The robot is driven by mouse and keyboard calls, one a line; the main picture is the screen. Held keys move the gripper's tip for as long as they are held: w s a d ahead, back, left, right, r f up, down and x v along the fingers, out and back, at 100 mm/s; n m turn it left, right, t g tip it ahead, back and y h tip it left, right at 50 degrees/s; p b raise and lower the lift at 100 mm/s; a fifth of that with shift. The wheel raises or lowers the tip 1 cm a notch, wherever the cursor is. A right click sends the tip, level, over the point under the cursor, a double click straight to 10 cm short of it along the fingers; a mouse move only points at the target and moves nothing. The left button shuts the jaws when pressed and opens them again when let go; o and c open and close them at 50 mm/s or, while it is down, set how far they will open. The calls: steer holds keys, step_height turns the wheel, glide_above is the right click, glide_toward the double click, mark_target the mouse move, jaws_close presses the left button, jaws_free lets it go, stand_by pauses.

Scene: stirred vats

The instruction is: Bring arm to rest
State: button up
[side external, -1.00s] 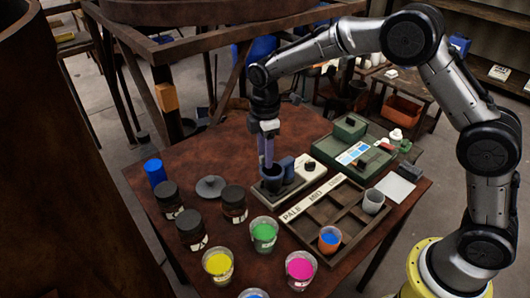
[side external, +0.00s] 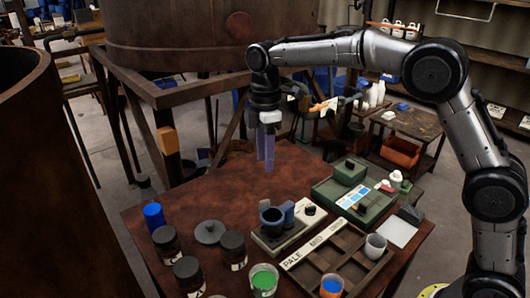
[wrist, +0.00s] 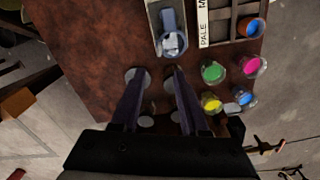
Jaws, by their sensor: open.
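My gripper (side external: 266,160) hangs in the air above the rust-brown table (side external: 190,188), fingers pointing down, open and empty. In the wrist view my gripper (wrist: 153,82) shows its two dark purple fingers apart, with nothing between them but table and dark jars behind. A dark cup (side external: 272,218) sits on the grey stirrer stand (side external: 282,238), below and apart from my fingertips. The stand also shows in the wrist view (wrist: 170,20).
A sorting tray (side external: 350,238) with a grey cup and an orange cup stands on the right. A green case (side external: 352,192) lies behind it. Dark lidded jars (side external: 187,272), a blue cylinder (side external: 154,216) and a green paint cup (side external: 263,280) stand toward the front. Large rusty vats (side external: 40,160) flank the table.

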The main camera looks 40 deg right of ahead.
steer(key=shift+r, duration=0.35)
steer(key=s+d+r+m+t, duration=0.2)
steer(key=s+d+r, duration=0.2)
steer(key=s+r, duration=0.25)
steer(key=s+d+r+m+t, duration=0.1)
steer(key=s+d+r, duration=0.2)
steer(key=s+r, duration=0.4)
steer(key=s+d+f+m+t, duration=0.1)
steer(key=s+f+m, duration=0.4)
steer(key=s, duration=0.4)
steer(key=s+d+f+m+t, duration=0.1)
steer(key=s+f+m, duration=0.5)
steer(key=s+f, duration=0.1)
steer(key=shift+s+d+f+m+t, duration=0.3)
steer(key=shift+s+d, duration=0.1)
steer(key=shift+s, duration=0.5)
